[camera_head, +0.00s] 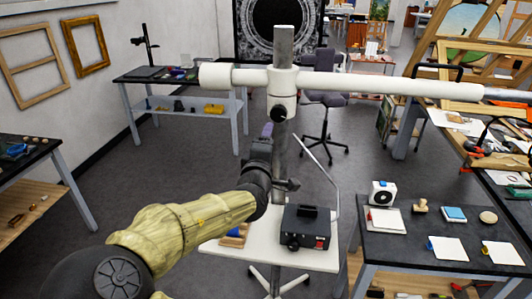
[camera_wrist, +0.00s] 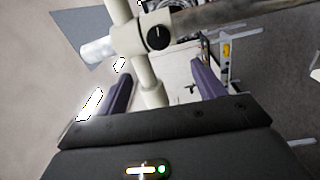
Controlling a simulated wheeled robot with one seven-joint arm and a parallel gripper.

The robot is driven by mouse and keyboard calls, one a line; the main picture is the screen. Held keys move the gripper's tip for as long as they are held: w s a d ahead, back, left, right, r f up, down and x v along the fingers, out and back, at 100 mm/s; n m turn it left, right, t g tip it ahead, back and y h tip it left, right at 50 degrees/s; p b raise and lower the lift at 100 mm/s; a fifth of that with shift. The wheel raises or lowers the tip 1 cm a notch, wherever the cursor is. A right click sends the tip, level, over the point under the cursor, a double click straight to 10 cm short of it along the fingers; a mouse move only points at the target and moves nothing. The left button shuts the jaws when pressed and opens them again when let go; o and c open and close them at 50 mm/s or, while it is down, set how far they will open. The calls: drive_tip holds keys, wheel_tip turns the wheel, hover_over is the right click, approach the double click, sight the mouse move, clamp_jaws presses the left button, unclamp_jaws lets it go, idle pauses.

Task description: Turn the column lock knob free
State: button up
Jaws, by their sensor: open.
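The lock knob (camera_head: 278,114) is a round black knob on the white collar (camera_head: 283,88) of the upright column (camera_head: 284,47). A white horizontal arm (camera_head: 395,84) runs through the collar. In the wrist view the knob (camera_wrist: 158,38) faces me with a short white line on it, near upright. My gripper (camera_head: 268,130) is just below the knob, slightly left of it in the head view. In the wrist view the purple fingers of my gripper (camera_wrist: 161,82) are spread wide, with the column between them in the picture and the knob beyond their tips. Nothing is held.
A black box (camera_head: 306,228) with a red switch sits on the white stand top (camera_head: 225,250) below the column. A thin angled rod (camera_head: 325,165) rises beside it. A dark workbench (camera_head: 415,240) with small items is on the right. An office chair (camera_head: 325,118) stands behind.

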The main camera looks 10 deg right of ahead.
drive_tip(key=shift+v, duration=1.1)
drive_tip(key=s+d+f+m+g+y, duration=0.1)
drive_tip(key=s+d+f+m+g, duration=0.3)
drive_tip(key=f, duration=0.6)
drive_tip(key=s+d+f+m+g+y, duration=0.15)
drive_tip(key=d+f+m+g, duration=0.35)
drive_tip(key=f, duration=0.5)
drive_tip(key=s+a+m+g+y, duration=0.2)
drive_tip(key=s+g, duration=0.4)
drive_tip(key=s, duration=1.1)
drive_tip(key=m+y, duration=0.1)
drive_tip(key=m, duration=0.1)
drive_tip(key=shift+s+a+r+m, duration=0.25)
drive_tip(key=shift+r+m, duration=0.05)
drive_tip(key=shift+y, duration=0.25)
